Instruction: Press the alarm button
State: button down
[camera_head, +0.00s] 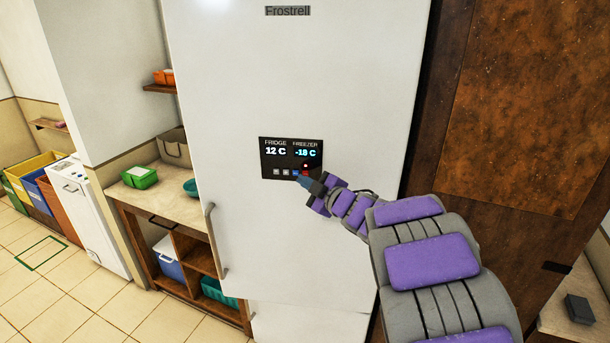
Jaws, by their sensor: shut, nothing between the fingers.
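A black control panel (290,146) is set in the white fridge door (290,60). It reads FRIDGE 12 C and FREEZER -18 C. Along its bottom edge is a row of small buttons (281,172); two are pale, one is blue, and a red one is at the right end. A small red light (306,165) shows just above the row. I cannot read which button is marked as the alarm. My gripper (303,181) is shut and empty, its tip at the lower right of the panel by the blue and red buttons. I cannot tell whether it touches the panel.
A vertical door handle (214,240) is on the fridge's left edge. A counter (155,197) with a green box (140,177) stands to the left. A brown wooden panel (520,110) rises to the right. Tiled floor (60,290) is clear at lower left.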

jog(key=shift+w, duration=0.1)
dwell(0.5)
jog(key=shift+w+d+r+p, duration=0.1)
jog(key=shift+w+p, duration=0.15)
jog(key=shift+p, duration=0.15)
jog(key=shift+w+p, duration=0.35)
jog(key=shift+w, duration=0.1)
dwell(0.5)
jog(key=shift+s, duration=0.15)
dwell(0.3)
jog(key=shift+s, duration=0.45)
jog(key=shift+s+b, duration=0.25)
jog(key=shift+b, duration=0.05)
